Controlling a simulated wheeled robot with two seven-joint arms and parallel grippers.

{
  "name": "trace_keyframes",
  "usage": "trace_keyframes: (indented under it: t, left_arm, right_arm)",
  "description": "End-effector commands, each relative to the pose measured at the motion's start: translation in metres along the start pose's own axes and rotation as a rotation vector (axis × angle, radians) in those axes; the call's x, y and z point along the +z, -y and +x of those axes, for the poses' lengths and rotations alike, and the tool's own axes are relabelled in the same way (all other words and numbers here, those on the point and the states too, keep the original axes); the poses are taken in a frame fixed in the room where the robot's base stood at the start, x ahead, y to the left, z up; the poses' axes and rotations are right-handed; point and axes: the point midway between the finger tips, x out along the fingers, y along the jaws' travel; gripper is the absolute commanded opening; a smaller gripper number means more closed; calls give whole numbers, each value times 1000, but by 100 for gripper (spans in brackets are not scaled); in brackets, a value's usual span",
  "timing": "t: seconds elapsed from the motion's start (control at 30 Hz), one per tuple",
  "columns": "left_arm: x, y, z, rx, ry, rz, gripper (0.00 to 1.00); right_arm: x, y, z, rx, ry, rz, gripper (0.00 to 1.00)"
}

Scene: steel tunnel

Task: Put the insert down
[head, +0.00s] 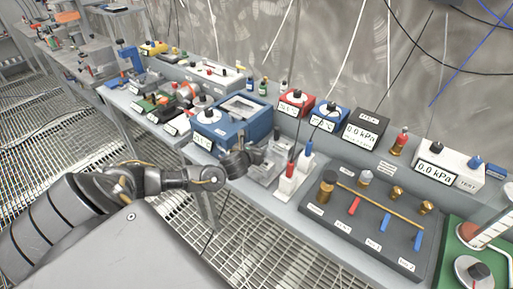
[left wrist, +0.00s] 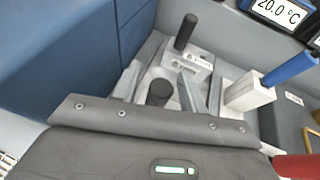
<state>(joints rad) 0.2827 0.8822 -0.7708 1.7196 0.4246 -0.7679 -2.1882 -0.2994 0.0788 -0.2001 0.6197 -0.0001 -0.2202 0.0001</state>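My left gripper (head: 262,158) reaches over a light grey metal holder (head: 275,148) on the bench, just right of the blue dry-block unit (head: 232,122). In the left wrist view its two grey fingers (left wrist: 168,80) stand apart. A short dark cylinder (left wrist: 160,92), which looks like the top of the insert, shows between them in the holder, with narrow gaps on both sides. A second black peg (left wrist: 185,32) stands upright in a labelled grey block behind it. The lower part of the insert is hidden. My right gripper is not in view.
White blocks with a red probe (head: 290,169) and a blue probe (head: 308,150) stand close to the right of the holder. A dark board (head: 365,222) with brass fittings lies further right. Red, blue and black instruments line the back of the bench.

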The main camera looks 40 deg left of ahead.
Motion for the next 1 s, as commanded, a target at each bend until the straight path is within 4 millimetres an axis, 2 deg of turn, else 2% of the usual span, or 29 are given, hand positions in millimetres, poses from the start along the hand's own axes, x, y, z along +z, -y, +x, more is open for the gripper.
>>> trace_keyframes:
  t: [0.27,0.37,0.8,1.0]
  left_arm:
    - [5,0,-2,0,1,0,43]
    - [1,0,-11,-2,-1,2,43]
    - [0,1,-97,-4,-3,-2,43]
    - [2,1,-118,-1,-1,-1,43]
  right_arm:
    - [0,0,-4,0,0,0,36]
    - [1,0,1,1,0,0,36]
    - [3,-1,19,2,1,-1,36]
    - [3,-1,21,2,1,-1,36]
